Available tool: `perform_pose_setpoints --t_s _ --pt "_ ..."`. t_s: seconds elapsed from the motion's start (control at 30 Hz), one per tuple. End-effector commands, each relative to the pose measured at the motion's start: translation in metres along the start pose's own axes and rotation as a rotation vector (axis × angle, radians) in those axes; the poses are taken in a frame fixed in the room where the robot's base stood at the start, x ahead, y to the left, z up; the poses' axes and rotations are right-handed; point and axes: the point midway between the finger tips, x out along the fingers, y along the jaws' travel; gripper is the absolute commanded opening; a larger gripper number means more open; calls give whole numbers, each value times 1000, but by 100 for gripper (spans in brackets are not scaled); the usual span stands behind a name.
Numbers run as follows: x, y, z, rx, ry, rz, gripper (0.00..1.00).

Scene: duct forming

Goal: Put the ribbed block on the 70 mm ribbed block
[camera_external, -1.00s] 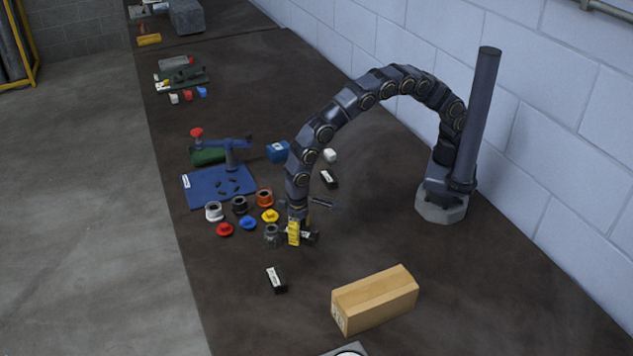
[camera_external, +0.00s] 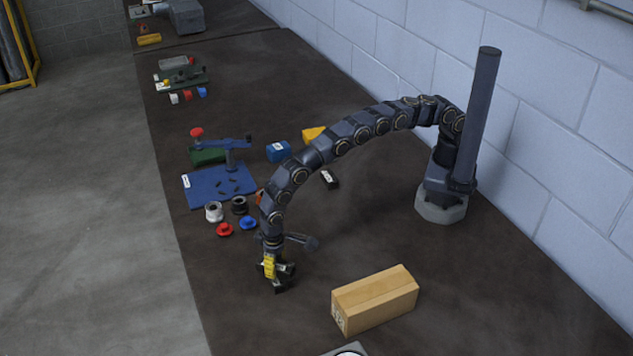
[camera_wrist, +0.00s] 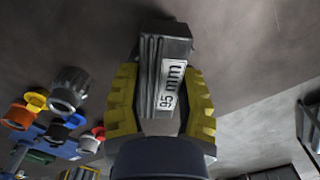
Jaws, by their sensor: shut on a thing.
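My gripper (camera_external: 275,271) is low over the bench in the external view, left of the cardboard box. In the wrist view, its yellow fingers (camera_wrist: 160,100) are shut on a dark grey ribbed block (camera_wrist: 150,75) with a white label reading "95 mm". A black block (camera_external: 284,287) shows just under the gripper in the external view, where the labelled block stood. I cannot tell whether the held block touches it, and its label is hidden. Another black block with a white label (camera_external: 330,179) lies behind the arm, its writing too small to read.
A cardboard box (camera_external: 375,300) stands to the right. A blue mat with a clamp-like tool (camera_external: 215,185), grey and black cups (camera_external: 214,212), and red and blue caps (camera_external: 225,230) lie to the left. A blue block (camera_external: 278,151) is farther back.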

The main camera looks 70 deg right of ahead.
Motion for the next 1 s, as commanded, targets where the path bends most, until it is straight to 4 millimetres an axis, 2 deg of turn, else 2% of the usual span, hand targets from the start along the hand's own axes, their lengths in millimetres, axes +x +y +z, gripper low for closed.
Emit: perform_pose_setpoints --t_s 0.1,0.47,0.5,0.53,0.57,1.0 --pt "15 -1 1 -2 1 -2 4" --pt "18 -1 0 -1 2 -3 4" --pt "19 -1 0 -1 1 -3 42" --pt "19 -1 0 -1 1 -3 55" --pt "19 -1 0 -1 1 -3 61" --pt "14 0 0 -1 1 -2 61"
